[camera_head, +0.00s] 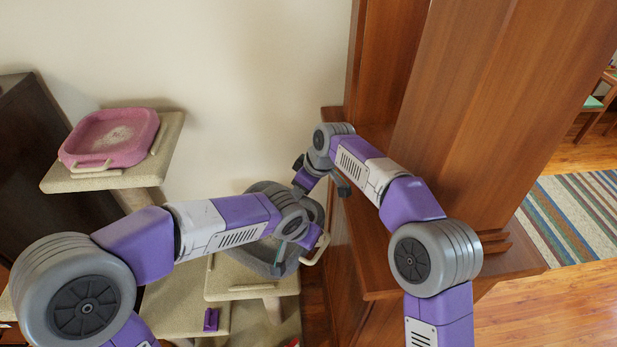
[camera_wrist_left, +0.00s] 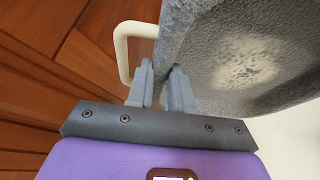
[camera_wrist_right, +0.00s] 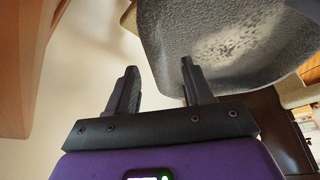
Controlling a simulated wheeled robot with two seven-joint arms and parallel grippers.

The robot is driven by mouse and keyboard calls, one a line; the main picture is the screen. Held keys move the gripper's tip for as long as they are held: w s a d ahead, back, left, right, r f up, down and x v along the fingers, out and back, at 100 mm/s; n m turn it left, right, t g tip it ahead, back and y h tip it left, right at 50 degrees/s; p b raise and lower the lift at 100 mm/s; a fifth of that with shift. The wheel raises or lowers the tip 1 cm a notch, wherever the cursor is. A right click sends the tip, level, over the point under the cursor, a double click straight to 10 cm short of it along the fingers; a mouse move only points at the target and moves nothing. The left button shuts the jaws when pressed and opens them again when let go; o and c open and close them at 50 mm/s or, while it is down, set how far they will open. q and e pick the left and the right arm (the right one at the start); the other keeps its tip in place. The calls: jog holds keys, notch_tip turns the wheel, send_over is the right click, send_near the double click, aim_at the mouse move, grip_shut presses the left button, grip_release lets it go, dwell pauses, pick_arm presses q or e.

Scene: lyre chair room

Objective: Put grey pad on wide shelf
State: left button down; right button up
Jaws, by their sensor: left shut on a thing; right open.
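The grey pad (camera_head: 265,262), a shallow tray with a raised rim and a pale patch inside, is at the middle bottom of the head view, partly hidden behind my left arm. It fills much of the left wrist view (camera_wrist_left: 240,60). My left gripper (camera_wrist_left: 162,68) is shut on its rim. My right gripper (camera_wrist_right: 158,66) is open and empty, with the pad (camera_wrist_right: 230,45) just beyond its right finger. Beige cat-tree shelves, one at mid height (camera_head: 222,285) and a lower one (camera_head: 175,312), lie under and beside the pad. I cannot tell which is the wide shelf or whether the pad rests on one.
A pink pad (camera_head: 112,138) lies on a higher beige shelf (camera_head: 68,182) at left. Tall wooden furniture (camera_head: 470,110) stands close on the right, beside my right arm. Open floor shows at far right.

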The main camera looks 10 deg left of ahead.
jog(key=shift+x, duration=1.6)
grip_shut()
pick_arm(q)
jog(key=c, duration=0.9)
grip_release()
jog(key=shift+c, duration=0.2)
jog(key=shift+r, duration=0.1)
